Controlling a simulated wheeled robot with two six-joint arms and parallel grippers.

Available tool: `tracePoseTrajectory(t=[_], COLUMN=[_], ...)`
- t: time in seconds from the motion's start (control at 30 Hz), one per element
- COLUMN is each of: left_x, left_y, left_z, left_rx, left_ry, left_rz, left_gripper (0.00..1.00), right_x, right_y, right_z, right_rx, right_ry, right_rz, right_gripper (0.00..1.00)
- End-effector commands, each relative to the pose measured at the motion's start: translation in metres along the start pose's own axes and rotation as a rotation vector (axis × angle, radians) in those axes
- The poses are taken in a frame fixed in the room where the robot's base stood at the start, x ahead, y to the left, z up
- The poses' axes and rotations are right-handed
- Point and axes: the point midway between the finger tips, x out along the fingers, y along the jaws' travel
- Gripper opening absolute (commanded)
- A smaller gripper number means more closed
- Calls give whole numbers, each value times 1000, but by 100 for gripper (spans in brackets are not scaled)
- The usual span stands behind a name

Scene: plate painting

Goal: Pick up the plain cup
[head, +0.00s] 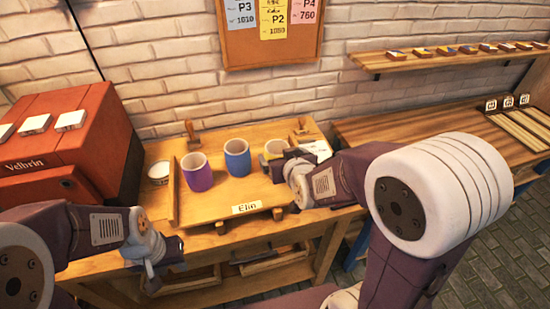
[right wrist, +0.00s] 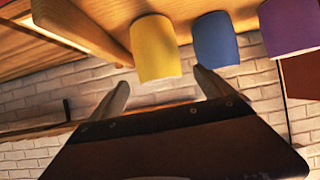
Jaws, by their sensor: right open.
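Three handleless cups stand on a wooden tray (head: 225,205) labelled "Elin": a purple cup (head: 196,172), a blue cup (head: 237,158) and a yellow cup (head: 274,147), partly hidden by my right gripper. I see no pattern on any of them. My right gripper (head: 276,166) is close in front of the yellow cup. In the right wrist view the yellow cup (right wrist: 155,48) appears upside down, beyond the open, empty fingers (right wrist: 160,88) and apart from them. The blue cup (right wrist: 215,40) is beside it. My left gripper (head: 150,270) hangs low before the bench; its jaws are unclear.
A small white pot (head: 158,172) stands left of the tray. A red machine (head: 65,145) occupies the left. A wooden-handled tool (head: 193,134) stands behind the tray. A shelf (head: 450,60) holds several small coloured blocks. A second bench (head: 420,125) is at right.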

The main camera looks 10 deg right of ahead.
Motion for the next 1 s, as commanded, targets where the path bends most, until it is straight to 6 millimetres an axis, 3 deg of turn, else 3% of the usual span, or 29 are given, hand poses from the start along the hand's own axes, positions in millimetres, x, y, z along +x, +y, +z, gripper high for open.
tracePoseTrajectory(t=[0.03,0.1,0.2,0.43,0.7,0.93,1.0], left_x=[-17,-25,-18,-18,-23,-22,-22], left_y=[0,0,0,0,0,0,0], left_z=[-2,-3,-2,-2,-3,-3,-3], left_rx=[0,0,0,0,0,0,0], left_ry=[1,1,1,0,1,1,1], left_rz=[0,0,0,0,0,0,0], left_gripper=[36,36,36,36,36,36,36], right_x=[0,6,23,35,78,80,80], right_y=[0,0,0,0,2,1,1], right_z=[-6,-4,1,-1,-3,-3,-3], right_rx=[-2,-1,1,1,2,1,1], right_ry=[-9,-8,-3,-2,-2,-1,-1], right_rz=[0,-3,-4,-4,-4,-4,-4], right_gripper=[92,92,92,92,92,92,76])
